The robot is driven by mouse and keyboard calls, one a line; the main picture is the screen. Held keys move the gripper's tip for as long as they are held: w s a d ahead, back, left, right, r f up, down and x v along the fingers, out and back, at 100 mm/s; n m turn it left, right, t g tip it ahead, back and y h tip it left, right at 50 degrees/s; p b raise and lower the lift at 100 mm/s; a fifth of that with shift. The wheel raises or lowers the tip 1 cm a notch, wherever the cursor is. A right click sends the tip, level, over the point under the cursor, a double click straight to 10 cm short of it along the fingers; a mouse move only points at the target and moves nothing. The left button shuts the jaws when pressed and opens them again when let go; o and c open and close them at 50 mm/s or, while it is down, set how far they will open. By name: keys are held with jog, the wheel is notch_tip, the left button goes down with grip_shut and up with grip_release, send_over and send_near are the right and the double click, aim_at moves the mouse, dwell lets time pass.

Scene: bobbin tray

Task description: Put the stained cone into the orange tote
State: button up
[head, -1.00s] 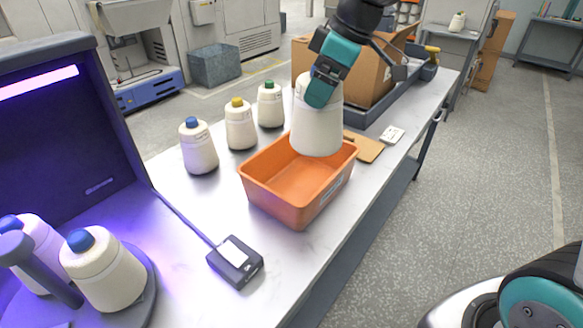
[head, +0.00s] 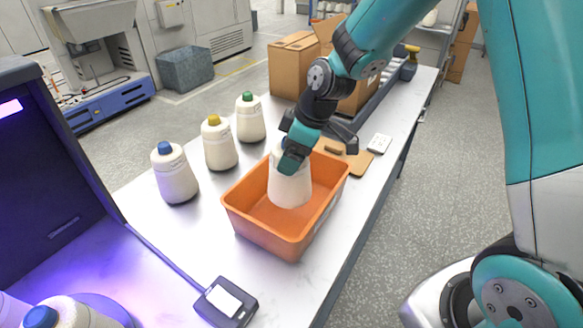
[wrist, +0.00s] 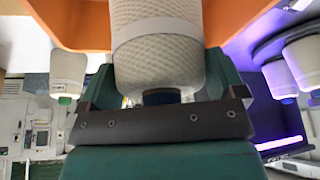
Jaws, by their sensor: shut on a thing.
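A cream yarn cone (head: 290,186) is held in my gripper (head: 291,158), inside the rim of the orange tote (head: 262,234). In the head view its lower part is within the tote's opening; I cannot tell whether it touches the floor. In the wrist view the cone (wrist: 158,50) fills the space between the fingers, with a dark blue tip (wrist: 162,98) by the palm and a pale band around its body. The orange tote (wrist: 75,22) shows behind it. My gripper (wrist: 160,95) is shut on the cone. No stain is clear on the side I see.
Three cones stand left of the tote, with blue (head: 174,174), yellow (head: 219,143) and green (head: 250,118) tips. A small box device (head: 226,302) lies at the front. Cardboard boxes (head: 293,68) and a brown board (head: 352,160) are behind. More cones sit by the purple-lit booth (head: 55,190).

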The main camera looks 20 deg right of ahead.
jog(key=shift+f, duration=2.7)
jog(key=o, duration=1.2)
jog(key=shift+r+p, duration=0.2)
jog(key=shift+p, duration=0.15)
jog(key=b+v, duration=0.2)
jog(key=v, duration=0.9)
jog(key=s+a+r+m, duration=0.1)
jog(key=s+a+r, duration=0.1)
jog(key=s, duration=0.5)
jog(key=s+a+r+m+g, duration=0.1)
jog(key=s+a+r+m, duration=0.1)
jog(key=s, duration=0.6)
jog(key=s+a+r+m+g, duration=0.1)
jog(key=s+a+r, duration=0.2)
jog(key=s, duration=0.4)
jog(key=shift+s+a+r+m, duration=0.1)
jog(key=shift+s+a+m, duration=0.2)
jog(key=shift+a, duration=0.5)
